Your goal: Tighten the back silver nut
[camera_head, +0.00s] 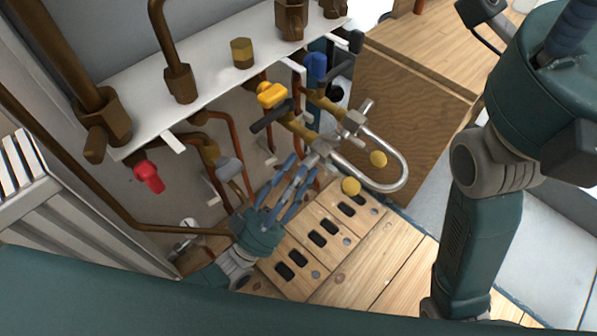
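A silver U-shaped pipe (402,170) joins two brass valve fittings below the white shelf. One silver nut (353,121) sits at its upper right end, farther from my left gripper. The other silver nut (325,147) sits at the lower left end, just beyond my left fingertips. My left gripper (304,166) reaches up from the lower left. Its blue-grey fingers are spread apart, with the tips close to the lower left nut. Whether they touch it is hard to tell. My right arm shows at the right, but its gripper is out of view.
A yellow valve handle (271,95) and a blue one (316,68) stand above the U-pipe. A red handle (148,177) hangs at the left. A white shelf (215,72) with brown fittings runs above. A wooden box (405,125) stands behind the pipe.

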